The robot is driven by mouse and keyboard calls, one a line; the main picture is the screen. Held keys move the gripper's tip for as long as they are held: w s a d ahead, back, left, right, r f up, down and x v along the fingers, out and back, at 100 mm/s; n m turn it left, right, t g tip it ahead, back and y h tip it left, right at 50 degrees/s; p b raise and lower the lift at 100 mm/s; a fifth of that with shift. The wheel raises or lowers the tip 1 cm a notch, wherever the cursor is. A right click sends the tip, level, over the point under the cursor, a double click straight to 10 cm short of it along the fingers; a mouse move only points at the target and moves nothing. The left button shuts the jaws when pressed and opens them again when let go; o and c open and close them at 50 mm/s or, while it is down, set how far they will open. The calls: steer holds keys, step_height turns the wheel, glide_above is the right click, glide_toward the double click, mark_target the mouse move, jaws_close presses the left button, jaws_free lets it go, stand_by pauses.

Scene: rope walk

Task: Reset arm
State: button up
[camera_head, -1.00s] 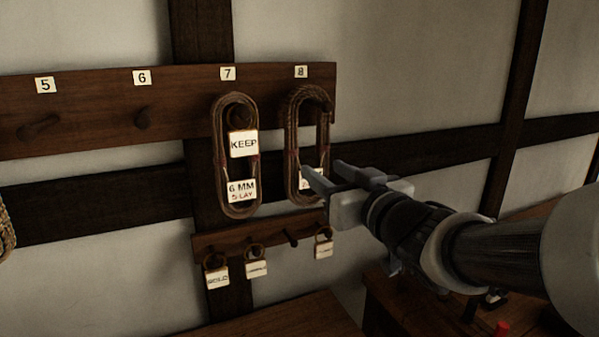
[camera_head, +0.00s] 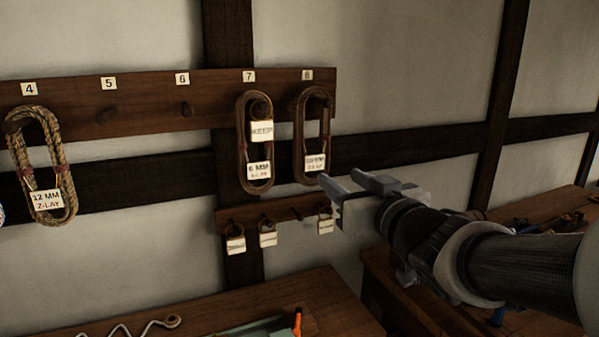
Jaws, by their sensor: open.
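My gripper (camera_head: 338,187) is open and empty, with its fingers pointing left toward the wall. It stands in front of and just to the lower right of the rope coil on peg 8 (camera_head: 299,150). I see no contact with that coil or its white tag. The coil on peg 7 (camera_head: 240,140) hangs to the left, with a KEEP tag (camera_head: 262,131) and a 6 MM tag (camera_head: 259,169). My arm reaches in from the right edge.
A 12 MM Z-LAY coil (camera_head: 68,187) hangs on peg 4. Pegs 5 and 6 on the rail (camera_head: 145,115) are bare. Small tags hang on a lower rail (camera_head: 283,213). A bench (camera_head: 340,312) stands below, and another table (camera_head: 545,208) is at right.

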steer(key=s+d+f+m+g+h+p, duration=0.2)
steer(key=s+d+m+g+h+p, duration=0.25)
steer(key=s+d+h, duration=0.35)
steer(key=s+a+f+g+y+p, duration=0.1)
steer(key=s+f+g, duration=0.1)
steer(key=s, duration=0.4)
steer(key=s+a+f+g+y+p, duration=0.1)
steer(key=s+f+g, duration=0.1)
steer(key=s+g, duration=0.2)
steer(key=s, duration=0.3)
steer(key=shift+p, duration=0.4)
